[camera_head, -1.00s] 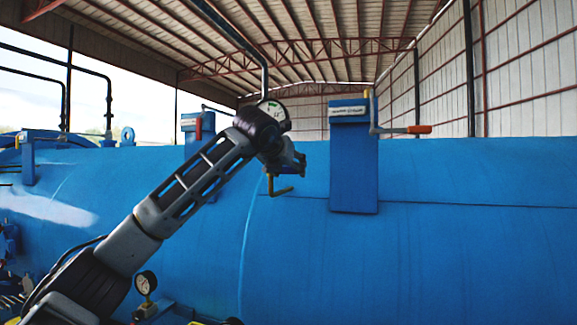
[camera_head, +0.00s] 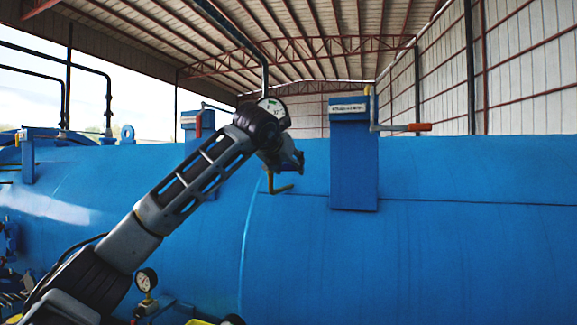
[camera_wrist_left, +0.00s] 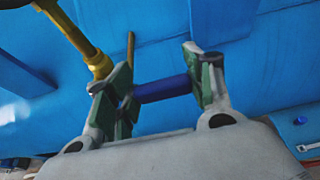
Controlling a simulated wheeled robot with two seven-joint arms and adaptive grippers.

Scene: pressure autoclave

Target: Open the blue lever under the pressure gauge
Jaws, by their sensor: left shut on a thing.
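The pressure gauge (camera_head: 275,112) has a white face and stands above the blue tank, partly covered by my left wrist. My left gripper (camera_head: 289,163) is just below and to the right of it, seen from behind. In the left wrist view the left gripper (camera_wrist_left: 160,72) has its two green-padded fingers on either side of the blue lever (camera_wrist_left: 165,89), which spans between them. The lever is hidden behind my gripper in the head view. My right gripper is not in view.
The large blue tank (camera_head: 430,240) fills the lower half. A blue box post (camera_head: 353,165) with an orange-handled crank (camera_head: 419,127) stands right of my gripper. A smaller gauge (camera_head: 146,280) is at lower left, near my arm.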

